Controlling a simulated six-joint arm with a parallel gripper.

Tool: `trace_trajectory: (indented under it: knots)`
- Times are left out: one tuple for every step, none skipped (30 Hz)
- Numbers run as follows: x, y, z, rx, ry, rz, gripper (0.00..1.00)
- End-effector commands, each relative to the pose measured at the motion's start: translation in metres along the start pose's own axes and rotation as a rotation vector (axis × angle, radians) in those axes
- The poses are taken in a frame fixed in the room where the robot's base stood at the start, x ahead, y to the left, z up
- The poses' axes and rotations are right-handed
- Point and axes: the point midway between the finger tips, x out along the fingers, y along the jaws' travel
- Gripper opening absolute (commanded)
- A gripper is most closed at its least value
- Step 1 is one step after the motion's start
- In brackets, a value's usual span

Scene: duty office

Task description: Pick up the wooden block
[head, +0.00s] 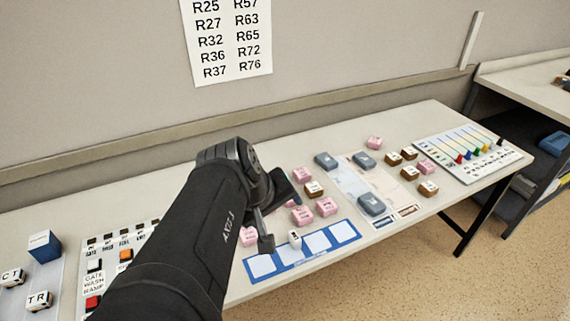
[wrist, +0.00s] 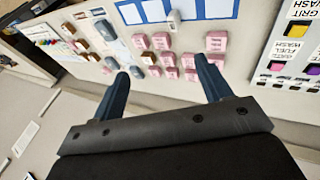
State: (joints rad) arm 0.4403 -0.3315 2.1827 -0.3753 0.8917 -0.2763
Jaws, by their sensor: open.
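Several small brown, wood-coloured blocks with pale marked tops are on the table; I cannot tell which one the task means. One brown block (head: 313,188) sits among pink blocks, close to the right of my gripper (head: 277,213). Others, such as a brown block (head: 428,188), stand farther right by the printed sheet. My gripper is open and empty above the table, its two dark fingers apart. In the wrist view my gripper (wrist: 161,66) spans the pink cluster, with a brown block (wrist: 148,57) between the fingers in the picture, apparently below them.
Several pink blocks (head: 326,207) and grey-blue blocks (head: 371,204) stand close around. A blue strip with white squares (head: 318,241) lies at the front edge, a small white block (head: 295,239) on it. A slider panel (head: 466,150) is at right, a button panel (head: 107,262) at left.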

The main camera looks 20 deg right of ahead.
Motion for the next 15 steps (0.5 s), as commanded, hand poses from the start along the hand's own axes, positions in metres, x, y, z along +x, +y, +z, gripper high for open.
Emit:
trace_trajectory:
  knots:
    - [0.005, 0.012, -0.011, -0.06, -0.023, 0.021, 0.71]
    - [0.008, 0.019, -0.018, -0.098, -0.034, 0.035, 0.71]
    - [0.012, 0.029, -0.027, -0.149, -0.05, 0.055, 0.71]
    - [0.015, 0.036, -0.033, -0.188, -0.064, 0.069, 0.71]
    - [0.018, 0.044, -0.04, -0.228, -0.076, 0.083, 0.71]
    - [0.023, 0.053, -0.049, -0.28, -0.093, 0.101, 0.71]
    - [0.027, 0.06, -0.056, -0.319, -0.107, 0.113, 0.71]
    - [0.032, 0.066, -0.062, -0.359, -0.121, 0.124, 0.71]
    - [0.038, 0.074, -0.071, -0.414, -0.139, 0.138, 0.71]
    - [0.043, 0.078, -0.078, -0.456, -0.152, 0.146, 0.71]
    - [0.049, 0.082, -0.084, -0.5, -0.167, 0.153, 0.71]
    - [0.057, 0.086, -0.093, -0.561, -0.185, 0.159, 0.71]
    - [0.063, 0.087, -0.099, -0.608, -0.199, 0.16, 0.71]
    - [0.07, 0.088, -0.105, -0.656, -0.212, 0.161, 0.71]
    - [0.08, 0.088, -0.112, -0.722, -0.23, 0.159, 0.71]
